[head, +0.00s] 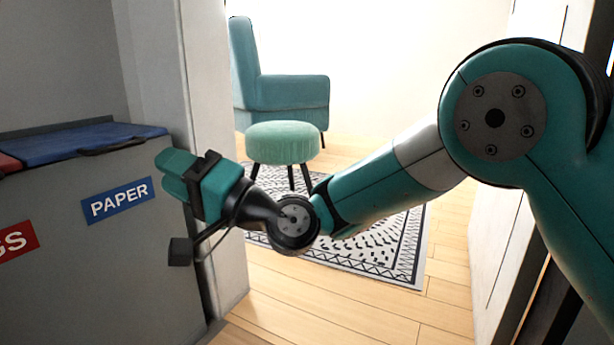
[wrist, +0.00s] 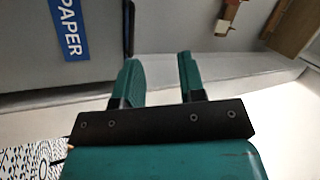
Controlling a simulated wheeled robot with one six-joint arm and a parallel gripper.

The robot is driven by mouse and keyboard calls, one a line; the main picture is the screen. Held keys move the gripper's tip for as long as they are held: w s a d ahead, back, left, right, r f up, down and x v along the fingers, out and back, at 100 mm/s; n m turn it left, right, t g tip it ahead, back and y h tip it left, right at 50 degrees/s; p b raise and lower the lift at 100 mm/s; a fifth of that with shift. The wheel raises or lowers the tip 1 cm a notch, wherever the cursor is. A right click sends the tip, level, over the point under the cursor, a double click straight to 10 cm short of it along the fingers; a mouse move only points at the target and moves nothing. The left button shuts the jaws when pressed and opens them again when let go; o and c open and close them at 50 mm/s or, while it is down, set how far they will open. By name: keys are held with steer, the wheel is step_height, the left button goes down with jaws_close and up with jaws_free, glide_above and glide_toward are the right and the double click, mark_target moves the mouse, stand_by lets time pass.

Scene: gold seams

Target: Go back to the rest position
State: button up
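My gripper (head: 176,172) is at the end of my teal arm, left of centre in the head view, in front of the grey bin cabinet with the "PAPER" label. In the wrist view my gripper (wrist: 160,80) shows two teal fingers with a clear gap between them and nothing held. The fingers point toward the cabinet side and appear apart from it. My arm reaches in from the right side of the head view.
The grey cabinet (head: 110,260) has a blue lid (head: 75,146) on top. A doorway wall edge (head: 215,150) stands beside my gripper. Beyond are a teal armchair (head: 285,92), a round stool (head: 284,142) and a patterned rug (head: 385,245). Wooden floor (head: 330,318) is clear in front.

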steer(key=s+d+r+n+g+h+p, duration=0.1)
steer(key=s+d+r+n+h+p, duration=0.1)
steer(key=d+r+h+p, duration=0.3)
steer(key=s+d+r+n+g+h+p, duration=0.1)
steer(key=s+d+r+n+h+p, duration=0.15)
steer(key=d+r+p, duration=0.3)
steer(key=s+d+r+g+h+p, duration=0.1)
steer(key=s+d+r+h+p, duration=0.1)
steer(key=s+d+h+p, duration=0.75)
steer(key=s+d+r+g+p, duration=0.15)
steer(key=s+d, duration=0.45)
steer(key=d, duration=0.9)
step_height(320, 180, up, 36)
steer(key=p, duration=3.7)
steer(key=shift+w+a+r, duration=0.15)
steer(key=shift+w+a, duration=0.1)
steer(key=shift+w, duration=0.05)
